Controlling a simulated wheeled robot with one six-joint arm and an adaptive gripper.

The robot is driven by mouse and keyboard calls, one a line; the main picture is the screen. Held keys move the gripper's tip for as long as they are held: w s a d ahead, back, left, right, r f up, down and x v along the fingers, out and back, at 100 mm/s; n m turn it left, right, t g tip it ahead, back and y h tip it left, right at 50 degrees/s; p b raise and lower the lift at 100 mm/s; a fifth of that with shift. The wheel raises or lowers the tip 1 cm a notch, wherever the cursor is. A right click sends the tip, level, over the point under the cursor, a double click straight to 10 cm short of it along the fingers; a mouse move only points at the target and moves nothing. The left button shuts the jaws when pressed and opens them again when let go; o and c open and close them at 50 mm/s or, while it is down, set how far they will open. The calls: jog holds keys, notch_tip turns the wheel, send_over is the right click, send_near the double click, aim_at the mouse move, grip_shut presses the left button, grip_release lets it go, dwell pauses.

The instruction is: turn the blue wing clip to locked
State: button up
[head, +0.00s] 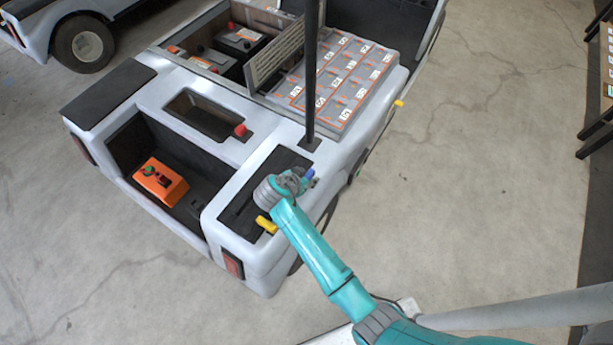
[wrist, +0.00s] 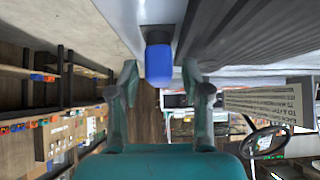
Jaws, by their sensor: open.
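The blue wing clip (wrist: 159,64) shows in the wrist view as a rounded blue tab on a short grey piece at the cart's edge. My gripper (wrist: 160,78) is open, with one finger on each side of the clip and a visible gap to both. In the head view, the blue clip (head: 310,173) is a small spot just beyond my gripper (head: 297,179), at the cart's near right corner. My gripper partly covers the area around it there. I cannot tell from these views whether the clip stands at locked.
The white cart (head: 235,205) carries a dark upright post (head: 311,70) close to my gripper. Yellow clips (head: 266,224) (head: 399,103) sit along its edge. An orange box (head: 160,183) lies in the cart's recess.

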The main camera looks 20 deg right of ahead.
grip_shut()
jog(key=shift+n, duration=0.3)
jog(key=n+t+y, duration=0.1)
jog(key=n+t, duration=0.1)
jog(key=shift+a+n+y, duration=0.1)
jog(key=shift+n+y, duration=0.3)
jog(key=n+y, duration=0.2)
jog(key=n+t+y, duration=0.1)
jog(key=n, duration=0.2)
jog(key=shift+w+a+t+y, duration=0.2)
jog(key=shift+t+y, duration=0.1)
jog(key=shift+y, duration=0.1)
jog(key=n+y, duration=0.1)
jog(key=n, duration=0.1)
jog(key=n+y, duration=0.3)
jog(key=shift+a+n, duration=0.3)
jog(key=shift+s+a+n+g+y, duration=0.15)
jog(key=shift+n+g+y, duration=0.2)
jog(key=shift+n+y, duration=0.5)
jog(key=shift+w+a+n+g+y, duration=0.1)
jog(key=shift+n+g+y, duration=0.35)
jog(key=shift+n, duration=0.6)
jog(key=shift+s, duration=0.1)
